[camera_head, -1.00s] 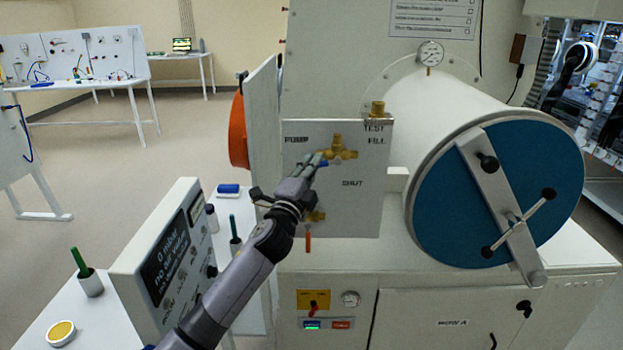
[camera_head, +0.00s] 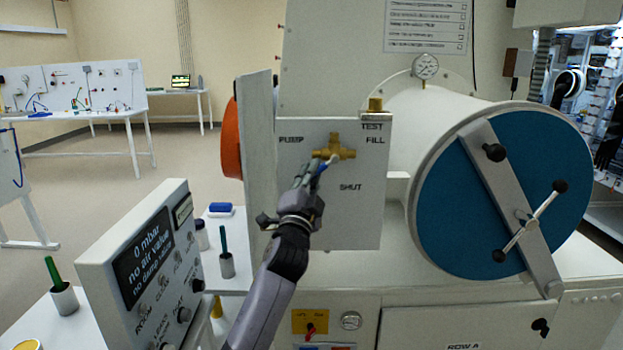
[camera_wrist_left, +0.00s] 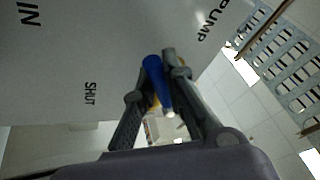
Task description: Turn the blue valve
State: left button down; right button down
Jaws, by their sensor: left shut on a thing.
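The blue valve is a brass body (camera_head: 336,147) with a blue lever (camera_head: 323,166) on a pale panel (camera_head: 350,215). The panel is marked PUMP at left, TEST and FILL at right and SHUT below. The lever slants down and to the left from the body. My left gripper (camera_head: 316,167) is at the lever, its fingers partly hiding it. In the left wrist view, the blue lever (camera_wrist_left: 156,80) lies between the two fingers, which are shut on it. The brass body is mostly hidden there. My right gripper is not in view.
A round chamber door (camera_head: 490,200) with a bar and handle stands to the right of the panel. A grey readout box (camera_head: 150,265) stands at lower left, near my left arm.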

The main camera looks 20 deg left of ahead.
pick_arm(q)
jog(key=shift+f, duration=0.2)
jog(key=c, duration=1.6)
grip_release()
jog(key=shift+r, duration=0.15)
jog(key=shift+c, duration=0.2)
jog(key=shift+s, duration=0.1)
jog(key=v, duration=1.1)
jog(key=shift+s, duration=0.4)
jog(key=shift+d, duration=0.1)
jog(key=shift+c, duration=0.2)
